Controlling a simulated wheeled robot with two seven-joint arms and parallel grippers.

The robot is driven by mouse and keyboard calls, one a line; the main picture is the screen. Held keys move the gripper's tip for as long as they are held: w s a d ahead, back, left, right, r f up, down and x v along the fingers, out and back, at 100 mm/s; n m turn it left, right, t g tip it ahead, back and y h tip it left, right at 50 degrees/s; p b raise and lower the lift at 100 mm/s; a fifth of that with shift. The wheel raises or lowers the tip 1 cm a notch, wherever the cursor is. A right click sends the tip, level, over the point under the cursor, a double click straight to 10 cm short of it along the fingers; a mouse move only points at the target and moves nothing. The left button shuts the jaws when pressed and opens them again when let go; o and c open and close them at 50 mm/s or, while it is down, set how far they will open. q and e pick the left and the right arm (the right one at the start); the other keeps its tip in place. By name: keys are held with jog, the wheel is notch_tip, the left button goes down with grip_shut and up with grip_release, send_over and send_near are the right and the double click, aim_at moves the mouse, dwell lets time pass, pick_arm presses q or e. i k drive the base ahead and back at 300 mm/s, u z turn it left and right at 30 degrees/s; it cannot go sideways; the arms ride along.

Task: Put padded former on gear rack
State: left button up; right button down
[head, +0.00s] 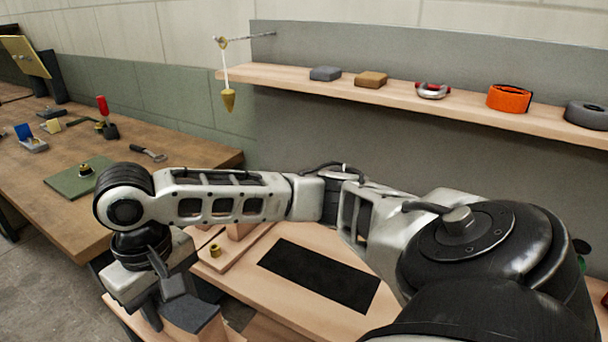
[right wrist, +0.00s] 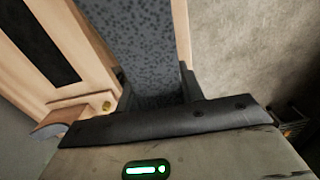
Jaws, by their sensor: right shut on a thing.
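My right gripper (head: 166,300) is at the lower left of the head view. It is shut on the padded former (head: 192,314), a block with a dark grey top and wooden sides. In the right wrist view the former's speckled grey pad (right wrist: 145,45) runs up between the fingers; its far end is out of frame. A wooden shelf (head: 430,103) on the grey wall panel holds several items; I cannot tell for sure that it is the gear rack. My left gripper is not in view.
A wooden bench top (head: 250,295) with a black mat (head: 318,274) and a small brass piece (head: 215,250) lies under my right arm. The shelf holds grey and brown blocks and tape rolls (head: 510,98). A brass plumb bob (head: 228,98) hangs at its left end. A workbench (head: 190,150) with tools stands left.

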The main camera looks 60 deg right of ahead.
aim_at(318, 272)
jog(key=k, duration=0.35)
jog(key=z, duration=0.95)
jog(key=i, duration=0.5)
